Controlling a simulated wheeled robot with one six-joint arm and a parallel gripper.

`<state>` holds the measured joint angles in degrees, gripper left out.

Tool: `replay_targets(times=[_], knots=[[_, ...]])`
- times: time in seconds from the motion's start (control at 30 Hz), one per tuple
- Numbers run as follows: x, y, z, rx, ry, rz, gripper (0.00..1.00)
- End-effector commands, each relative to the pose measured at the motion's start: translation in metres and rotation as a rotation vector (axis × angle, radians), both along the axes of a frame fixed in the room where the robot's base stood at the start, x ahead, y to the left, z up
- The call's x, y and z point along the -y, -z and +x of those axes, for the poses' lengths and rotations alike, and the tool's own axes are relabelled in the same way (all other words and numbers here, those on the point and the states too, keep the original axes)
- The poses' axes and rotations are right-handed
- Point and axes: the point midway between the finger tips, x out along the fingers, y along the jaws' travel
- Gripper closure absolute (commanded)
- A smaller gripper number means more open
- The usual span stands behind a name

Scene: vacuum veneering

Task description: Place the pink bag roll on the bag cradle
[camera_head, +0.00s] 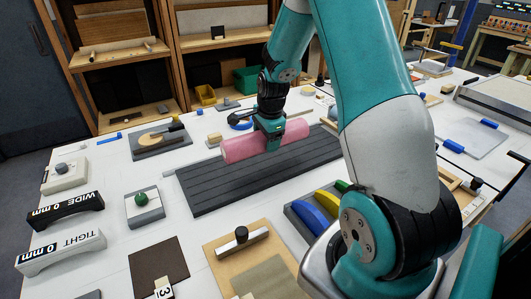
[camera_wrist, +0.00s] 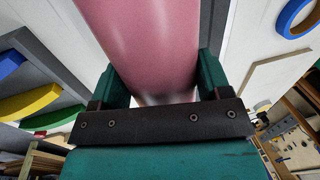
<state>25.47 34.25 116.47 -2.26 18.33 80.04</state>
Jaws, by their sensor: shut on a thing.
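The pink bag roll (camera_head: 238,149) is a smooth pink cylinder at the middle of the head view, lying level over the dark ribbed board (camera_head: 215,192). My gripper (camera_head: 270,134) comes down from above and is shut around the roll near its middle. In the wrist view the roll (camera_wrist: 150,38) runs between the two green fingers of my gripper (camera_wrist: 160,78). I cannot tell whether the roll touches the board or hangs just above it. No thing is clearly marked as the bag cradle; I cannot tell whether the ribbed board is it.
Left of the board are a grey block with a green knob (camera_head: 144,206) and arched black WIDE (camera_head: 66,211) and white TIGHT (camera_head: 61,250) gauges. A tray with blue and yellow curved pieces (camera_head: 308,217) stands front right. Shelves line the back. Some white tabletop between items is bare.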

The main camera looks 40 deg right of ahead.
Motion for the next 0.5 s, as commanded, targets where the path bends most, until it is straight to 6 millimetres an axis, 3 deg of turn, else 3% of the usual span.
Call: replay_targets(times=[0.1,0.5], knots=[[0.0,0.019,0.0,-0.001,0.0,0.0,0.64],[-0.001,0.064,0.001,0.001,-0.001,0.0,0.64]])
